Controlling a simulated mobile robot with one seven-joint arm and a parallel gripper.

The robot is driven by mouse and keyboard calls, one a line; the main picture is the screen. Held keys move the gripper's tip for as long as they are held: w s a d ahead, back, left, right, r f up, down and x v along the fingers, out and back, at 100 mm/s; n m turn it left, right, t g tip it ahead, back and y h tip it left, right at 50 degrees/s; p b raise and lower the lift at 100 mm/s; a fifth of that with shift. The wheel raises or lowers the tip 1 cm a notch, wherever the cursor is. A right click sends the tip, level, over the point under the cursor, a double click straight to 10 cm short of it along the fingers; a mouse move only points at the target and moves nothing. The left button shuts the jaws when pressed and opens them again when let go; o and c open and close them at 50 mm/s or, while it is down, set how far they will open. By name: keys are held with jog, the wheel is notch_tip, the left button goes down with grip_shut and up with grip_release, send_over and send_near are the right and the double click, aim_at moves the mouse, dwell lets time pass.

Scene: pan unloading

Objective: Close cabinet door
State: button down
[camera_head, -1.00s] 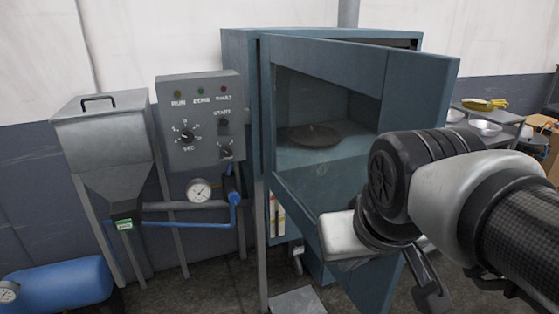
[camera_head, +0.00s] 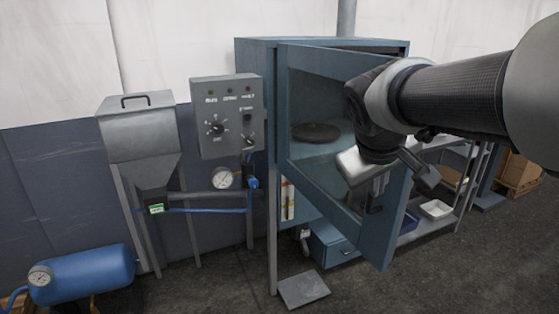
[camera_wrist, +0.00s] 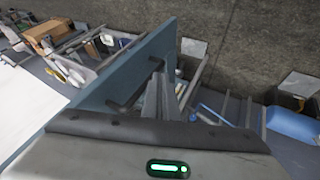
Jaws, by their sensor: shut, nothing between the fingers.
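The blue cabinet (camera_head: 330,43) stands with its door (camera_head: 400,215) partly open. The door is hinged on the left and has a large window; its free edge swings out to the right and towards me. In the wrist view the door (camera_wrist: 122,75) is a slanted panel left of my gripper (camera_wrist: 160,88), with a dark handle (camera_wrist: 124,102) on the side facing the fingers. My gripper is shut and empty, close beside the door's outer face near the handle. Whether it touches the door cannot be told. A dark round pan (camera_head: 316,132) lies inside, seen through the window.
A control box (camera_head: 228,118), a grey hopper (camera_head: 142,135) and a blue tank (camera_head: 95,270) stand left of the cabinet. A shelf with a white tray (camera_head: 436,209) is to the right.

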send_near(386, 206)
notch_tip(386, 206, down, 4)
jog(key=a, duration=0.2)
jog(key=shift+w+d+r, duration=0.15)
jog(key=shift+w+d, duration=0.25)
jog(key=shift+d, duration=0.15)
jog(key=shift+w+d+r, duration=0.15)
jog(key=shift+w+d, duration=0.25)
jog(key=shift+d, duration=0.1)
jog(key=shift+w+d, duration=0.25)
jog(key=shift+d, duration=0.3)
